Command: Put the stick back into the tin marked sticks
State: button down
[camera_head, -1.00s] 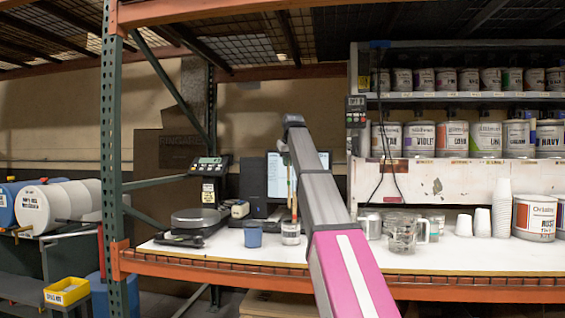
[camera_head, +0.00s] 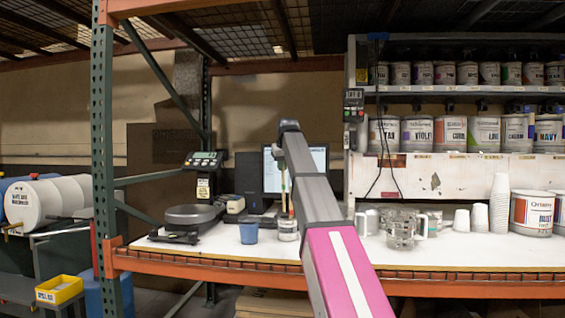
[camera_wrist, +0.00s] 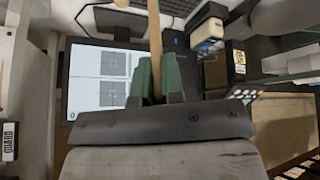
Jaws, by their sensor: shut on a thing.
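My gripper (camera_wrist: 155,82) is shut on a thin wooden stick (camera_wrist: 155,40) in the wrist view. In the head view my gripper (camera_head: 279,153) shows in part beside my arm, and the stick (camera_head: 284,187) hangs roughly upright below it. A small tin (camera_head: 288,229) with a pale label stands on the bench just under the stick; I cannot read its marking. The stick's lower end is at the tin's top in the picture. I cannot tell whether it is inside, above or behind the rim.
A blue cup (camera_head: 248,232) stands just left of the tin, with a scale (camera_head: 192,216) further left. A monitor (camera_head: 312,160) is behind. Clear jugs (camera_head: 402,230) stand right of my arm. An orange beam (camera_head: 200,269) edges the bench.

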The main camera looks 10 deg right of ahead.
aim_at(283, 195)
jog(key=shift+s+f, duration=0.15)
jog(key=shift+f, duration=0.45)
jog(key=shift+w+d+f, duration=0.1)
jog(key=shift+w+f, duration=0.1)
jog(key=shift+f, duration=1.15)
jog(key=shift+w+f, duration=0.2)
jog(key=shift+f, duration=1.2)
jog(key=shift+w+d+f, duration=0.1)
jog(key=shift+w+f, duration=0.1)
jog(key=shift+f, duration=1.15)
jog(key=c, duration=1.2)
grip_release()
jog(key=shift+o, duration=0.2)
jog(key=v, duration=1)
jog(key=shift+s+r, duration=0.2)
jog(key=shift+r, duration=0.1)
